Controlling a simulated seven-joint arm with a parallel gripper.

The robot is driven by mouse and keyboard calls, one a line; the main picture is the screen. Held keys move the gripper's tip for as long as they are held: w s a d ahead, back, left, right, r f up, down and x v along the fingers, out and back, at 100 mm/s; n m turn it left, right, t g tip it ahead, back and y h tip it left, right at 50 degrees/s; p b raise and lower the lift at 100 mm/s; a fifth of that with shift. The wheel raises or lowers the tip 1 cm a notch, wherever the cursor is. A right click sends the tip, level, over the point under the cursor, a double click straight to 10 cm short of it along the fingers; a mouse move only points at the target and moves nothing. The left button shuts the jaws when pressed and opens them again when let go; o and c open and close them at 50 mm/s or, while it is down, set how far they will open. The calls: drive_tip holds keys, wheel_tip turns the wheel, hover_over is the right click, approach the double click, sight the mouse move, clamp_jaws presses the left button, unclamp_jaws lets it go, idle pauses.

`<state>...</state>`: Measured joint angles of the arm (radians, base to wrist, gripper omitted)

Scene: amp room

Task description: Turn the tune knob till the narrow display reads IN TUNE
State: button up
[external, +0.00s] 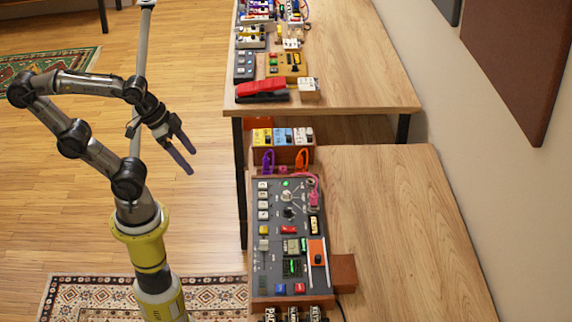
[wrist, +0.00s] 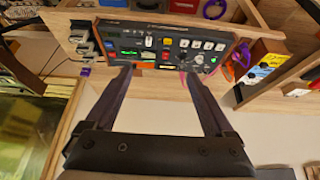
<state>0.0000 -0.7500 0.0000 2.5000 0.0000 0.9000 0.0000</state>
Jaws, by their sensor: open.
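The grey control panel (external: 272,225) lies on the near wooden table, with buttons, knobs and small displays. A round pale knob (external: 288,197) sits in its upper part, and an orange strip (external: 317,250) with a black knob sits at its right. A small green-lit display (external: 292,267) is lower down. A green-lit display also shows in the wrist view (wrist: 130,53). I cannot read its text or tell which knob is the tune knob. My gripper (external: 191,162) is open and empty, in the air left of the panel; its fingers (wrist: 158,72) point towards the panel in the wrist view.
Purple and orange cable loops (external: 268,160) stand beyond the panel, near a box with yellow, blue and white units (external: 283,136). A brown block (external: 344,272) sits right of the panel. The right of the near table is bare. The far table holds several pedals and devices.

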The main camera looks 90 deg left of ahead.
idle(0.8)
drive_tip(key=shift+s+f, duration=0.1)
drive_tip(key=c, duration=0.4)
drive_tip(key=shift+m, duration=0.8)
drive_tip(key=r, duration=0.1)
drive_tip(key=w+r, duration=0.1)
drive_tip(key=r, duration=0.2)
drive_tip(key=shift+w+a+r, duration=0.15)
drive_tip(key=shift+w+a, duration=0.2)
drive_tip(key=shift+w, duration=0.05)
drive_tip(key=w+a+r+m+g, duration=0.1)
drive_tip(key=w+r+g, duration=0.15)
drive_tip(key=w, duration=0.35)
drive_tip(key=m+g+y, duration=0.2)
drive_tip(key=g, duration=0.3)
hover_over(288, 208)
drive_tip(key=w+d, duration=0.2)
drive_tip(key=d, duration=0.2)
drive_tip(key=w+d+x, duration=0.1)
drive_tip(key=x, duration=0.6)
drive_tip(key=w+a+f+g, duration=0.15)
drive_tip(key=w+f, duration=0.25)
drive_tip(key=f, duration=0.9)
drive_tip(key=shift+g, duration=0.3)
drive_tip(key=x, duration=1.4)
drive_tip(key=shift+s+d+f, duration=0.15)
drive_tip(key=shift+s+f, duration=0.15)
